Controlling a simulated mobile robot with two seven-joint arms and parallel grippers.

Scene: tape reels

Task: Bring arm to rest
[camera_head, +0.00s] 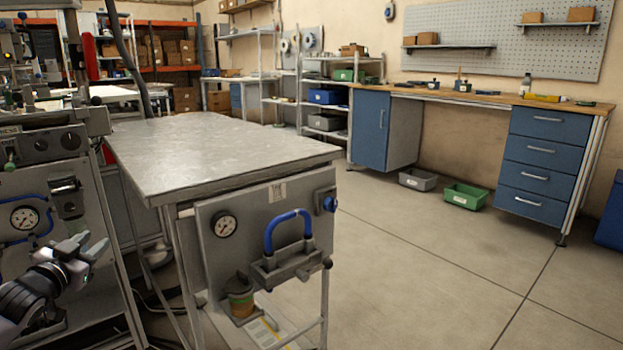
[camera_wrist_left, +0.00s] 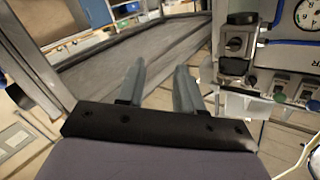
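My left gripper (camera_head: 92,244) is at the lower left of the head view, in front of the grey machine panel (camera_head: 28,188). In the left wrist view its two grey fingers (camera_wrist_left: 160,68) stand apart with nothing between them, so it is open and empty. My right gripper shows in neither view. No tape reel is in either gripper's grasp that I can see.
A metal-topped table (camera_head: 215,145) stands close by, with a gauge panel (camera_head: 265,225) and blue handle on its front. A wooden workbench (camera_head: 470,98) with blue drawers lines the back wall. Grey (camera_head: 418,180) and green (camera_head: 465,196) bins sit on the floor.

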